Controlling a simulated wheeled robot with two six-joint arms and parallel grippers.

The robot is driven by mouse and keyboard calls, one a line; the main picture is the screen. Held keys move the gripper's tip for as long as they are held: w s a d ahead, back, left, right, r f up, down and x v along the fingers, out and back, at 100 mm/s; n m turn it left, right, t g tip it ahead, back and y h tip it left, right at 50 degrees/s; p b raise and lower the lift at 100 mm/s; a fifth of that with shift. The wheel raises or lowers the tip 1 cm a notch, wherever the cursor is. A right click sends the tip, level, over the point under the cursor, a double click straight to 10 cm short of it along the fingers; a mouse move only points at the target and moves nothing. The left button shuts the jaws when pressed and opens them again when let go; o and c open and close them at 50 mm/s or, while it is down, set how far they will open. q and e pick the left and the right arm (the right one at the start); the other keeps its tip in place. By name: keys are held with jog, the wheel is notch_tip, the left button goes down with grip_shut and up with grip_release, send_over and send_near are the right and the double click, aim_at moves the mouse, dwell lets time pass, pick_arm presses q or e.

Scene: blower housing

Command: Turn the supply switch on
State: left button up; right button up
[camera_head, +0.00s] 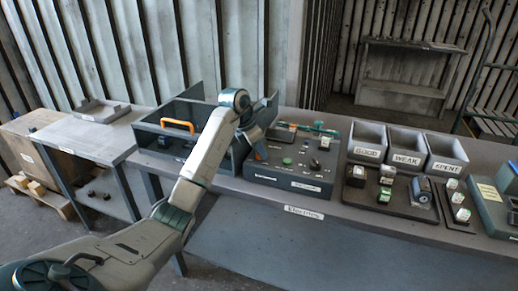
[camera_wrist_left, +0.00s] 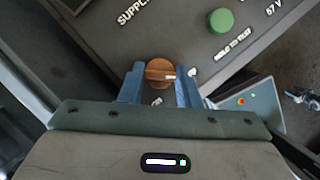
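The control panel (camera_head: 262,172) is a dark box on the bench in the head view, with a green button (camera_head: 287,161) and several small knobs. In the left wrist view, a round brown knob (camera_wrist_left: 158,69) with a white mark on its right sits below the partly visible lettering "SUPPLY" (camera_wrist_left: 132,14). My left gripper (camera_wrist_left: 160,82) has its two blue fingers on either side of this knob, very close to it; whether they press on it is not clear. In the head view my left gripper (camera_head: 256,140) is over the panel's left end and hides that part. My right gripper is not in view.
Grey bins (camera_head: 407,145) marked GOOD, WEAK and SPENT and a tray of small parts (camera_head: 400,205) are to the right. A green button (camera_wrist_left: 221,20) is above right of the knob.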

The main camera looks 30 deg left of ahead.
pick_arm(q)
jog(key=shift+c, duration=0.7)
